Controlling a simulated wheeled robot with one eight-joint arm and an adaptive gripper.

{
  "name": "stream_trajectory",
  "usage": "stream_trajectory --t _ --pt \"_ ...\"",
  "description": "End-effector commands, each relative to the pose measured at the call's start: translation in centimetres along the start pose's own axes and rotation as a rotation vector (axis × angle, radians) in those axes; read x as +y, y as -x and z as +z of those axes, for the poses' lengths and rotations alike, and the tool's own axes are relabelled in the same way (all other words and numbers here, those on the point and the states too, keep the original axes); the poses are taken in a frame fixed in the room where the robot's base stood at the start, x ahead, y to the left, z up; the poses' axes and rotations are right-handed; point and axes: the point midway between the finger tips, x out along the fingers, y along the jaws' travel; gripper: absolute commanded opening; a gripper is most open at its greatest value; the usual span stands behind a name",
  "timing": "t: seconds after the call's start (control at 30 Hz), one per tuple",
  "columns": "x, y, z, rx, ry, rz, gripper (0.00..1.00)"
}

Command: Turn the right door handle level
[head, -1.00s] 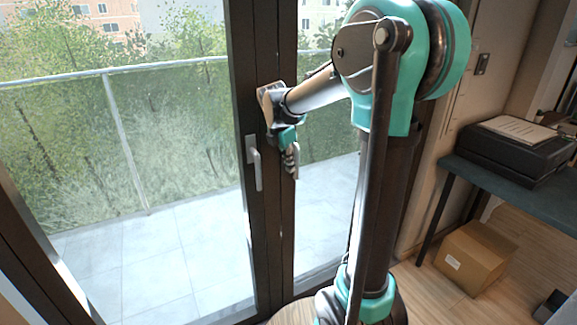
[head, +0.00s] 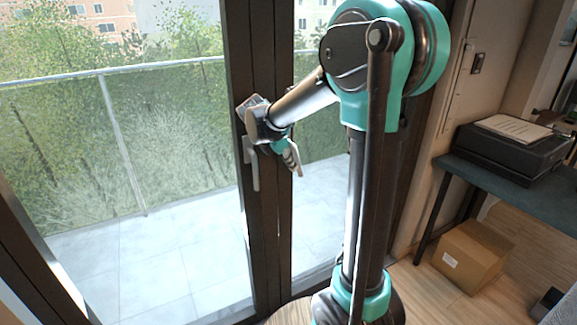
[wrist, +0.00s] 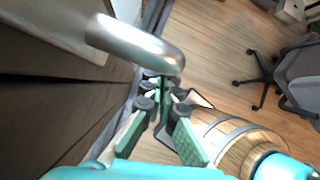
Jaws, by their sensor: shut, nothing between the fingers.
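In the wrist view a rounded silver lever (wrist: 135,42) stretches across the upper left, just beyond my fingers. My gripper (wrist: 165,92) is shut and empty, its green-padded fingers close below the lever. I cannot tell whether they touch it. The left handle (head: 252,165) is a grey lever hanging straight down on the neighbouring frame.
The dark door frame (head: 262,230) stands close to my arm, with glass and a tiled balcony beyond. At right are a desk with a black printer (head: 510,150) and a cardboard box (head: 472,250). The wrist view shows an office chair (wrist: 290,75) and a wooden barrel-like stand (wrist: 235,140).

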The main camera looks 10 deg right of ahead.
Motion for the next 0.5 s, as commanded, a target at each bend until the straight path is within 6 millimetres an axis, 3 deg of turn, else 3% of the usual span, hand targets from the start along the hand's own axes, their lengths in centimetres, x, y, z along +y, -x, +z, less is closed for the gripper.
stream_trajectory --t 0.1,0.4,0.5 --pt "0.0 -0.5 0.4 -0.11 0.008 -0.019 0.0" --pt "-0.5 -1.3 2.2 -0.112 0.004 -0.022 0.0" --pt "-0.5 -1.5 2.5 -0.215 0.012 -0.039 0.0"
